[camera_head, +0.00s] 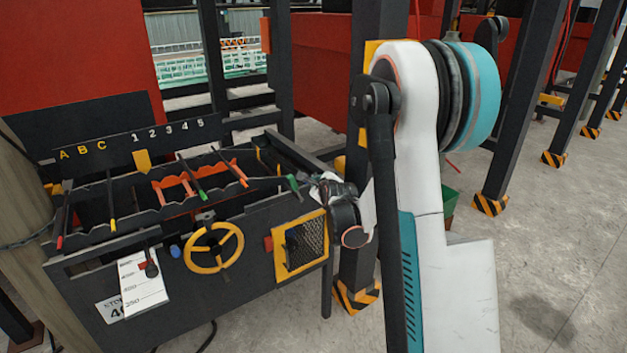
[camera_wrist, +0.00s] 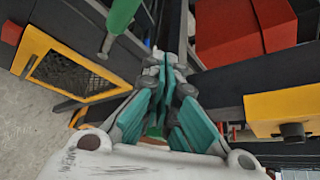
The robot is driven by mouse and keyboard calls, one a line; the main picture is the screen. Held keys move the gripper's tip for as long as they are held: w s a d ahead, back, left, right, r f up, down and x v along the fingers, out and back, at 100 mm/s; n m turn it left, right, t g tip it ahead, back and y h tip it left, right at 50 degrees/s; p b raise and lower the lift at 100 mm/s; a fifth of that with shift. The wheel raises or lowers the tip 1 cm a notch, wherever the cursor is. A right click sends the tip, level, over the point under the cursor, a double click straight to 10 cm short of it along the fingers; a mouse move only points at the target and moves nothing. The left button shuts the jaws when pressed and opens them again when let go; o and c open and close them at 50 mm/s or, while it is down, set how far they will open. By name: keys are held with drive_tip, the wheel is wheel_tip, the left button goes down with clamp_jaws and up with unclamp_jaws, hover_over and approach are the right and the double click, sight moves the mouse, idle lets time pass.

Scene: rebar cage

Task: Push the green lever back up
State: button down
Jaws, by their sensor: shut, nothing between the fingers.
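The green lever (camera_head: 293,184) sticks out at the right end of the dark control console, with its green handle end close to my gripper. In the wrist view its green handle (camera_wrist: 122,14) shows at the top, left of the fingers. My gripper (camera_head: 316,183) is at the console's right corner, just right of the handle. In the wrist view my gripper (camera_wrist: 172,62) has its teal-lined fingers together with nothing between them. A small gap shows between fingers and handle in the wrist view; contact cannot be told in the head view.
The console holds several other levers, a yellow wheel (camera_head: 213,247) and a yellow-framed mesh panel (camera_head: 301,246), also in the wrist view (camera_wrist: 72,68). A dark post (camera_head: 358,250) stands close behind my arm. A yellow block (camera_wrist: 290,111) is right of the fingers. Floor at right is open.

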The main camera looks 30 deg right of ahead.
drive_tip(key=s+a+f+p, duration=0.1)
drive_tip(key=s+a, duration=0.3)
drive_tip(key=s, duration=0.2)
drive_tip(key=shift+s, duration=0.35)
drive_tip(key=s+a+r+n+g+y, duration=0.1)
drive_tip(key=s+a+r+n+y, duration=0.1)
drive_tip(key=s+a+r+n, duration=0.5)
drive_tip(key=s+a+r+n+g+y, duration=0.1)
drive_tip(key=s+a+r+n, duration=0.3)
drive_tip(key=a+n, duration=0.7)
drive_tip(key=s+a+n+g, duration=0.1)
drive_tip(key=s+a+n, duration=0.2)
drive_tip(key=s+n, duration=0.3)
drive_tip(key=s+a+n+g+y, duration=0.1)
drive_tip(key=s+n, duration=0.5)
drive_tip(key=s, duration=0.7)
drive_tip(key=a+g, duration=0.1)
drive_tip(key=a, duration=0.1)
drive_tip(key=shift+s+a+f+n+g, duration=0.25)
drive_tip(key=shift+a+f+n+g, duration=0.05)
drive_tip(key=shift+n, duration=0.1)
drive_tip(key=shift+w, duration=0.1)
